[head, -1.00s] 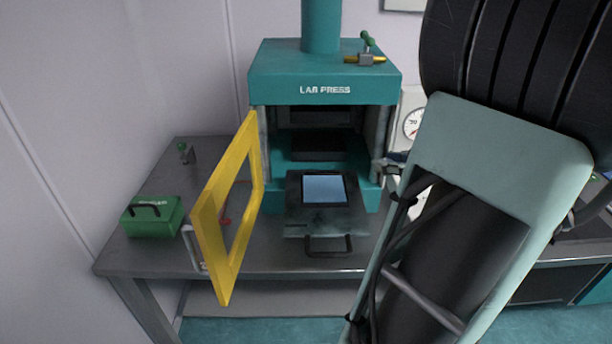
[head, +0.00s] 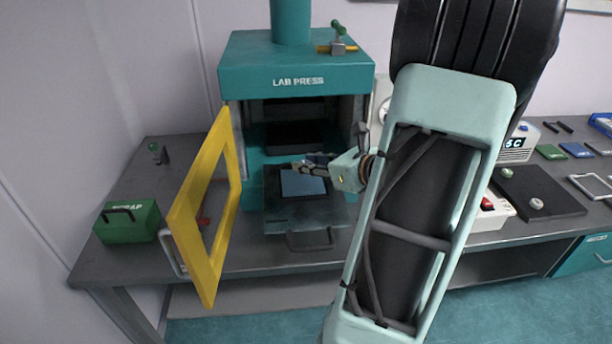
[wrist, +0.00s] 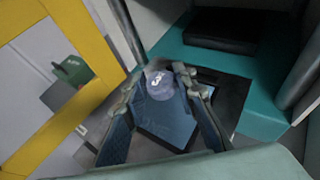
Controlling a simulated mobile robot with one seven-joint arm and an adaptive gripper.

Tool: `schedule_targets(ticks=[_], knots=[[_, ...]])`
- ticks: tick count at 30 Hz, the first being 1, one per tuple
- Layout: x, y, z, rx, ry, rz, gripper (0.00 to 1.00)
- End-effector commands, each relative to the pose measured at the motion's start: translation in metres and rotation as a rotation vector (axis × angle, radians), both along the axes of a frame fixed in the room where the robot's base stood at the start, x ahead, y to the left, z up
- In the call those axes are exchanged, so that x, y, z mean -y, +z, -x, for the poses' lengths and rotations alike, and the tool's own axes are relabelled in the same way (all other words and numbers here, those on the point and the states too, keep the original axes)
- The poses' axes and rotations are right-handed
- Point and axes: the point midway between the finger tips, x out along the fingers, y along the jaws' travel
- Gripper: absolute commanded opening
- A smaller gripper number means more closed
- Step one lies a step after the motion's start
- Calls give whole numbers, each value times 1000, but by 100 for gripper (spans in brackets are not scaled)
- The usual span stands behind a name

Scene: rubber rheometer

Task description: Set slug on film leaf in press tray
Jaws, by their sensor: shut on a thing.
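The press tray (head: 318,216) is pulled out of the lab press, and the light blue film leaf (head: 303,184) lies on it. My gripper (head: 308,164) is over the back part of the tray. In the wrist view my gripper (wrist: 162,84) is shut on the slug (wrist: 160,86), a small pale round piece with a mark on top. The slug is between the fingertips, with the bluish tray area below it. Its height over the leaf is hard to tell. In the head view the slug cannot be made out.
The yellow guard door (head: 208,205) stands open left of the tray; its frame also shows in the wrist view (wrist: 75,40). The teal press (head: 295,62) rises behind. A green scrap box (head: 127,222) is at left. A dark mat (head: 525,190) lies at right.

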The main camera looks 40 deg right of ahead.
Motion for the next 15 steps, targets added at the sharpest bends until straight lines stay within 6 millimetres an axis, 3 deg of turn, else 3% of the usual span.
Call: schedule_targets(ticks=[9,15], knots=[[-3,-37,-8,-1,-1,-3,12],[-2,-41,-8,0,-1,0,12]])
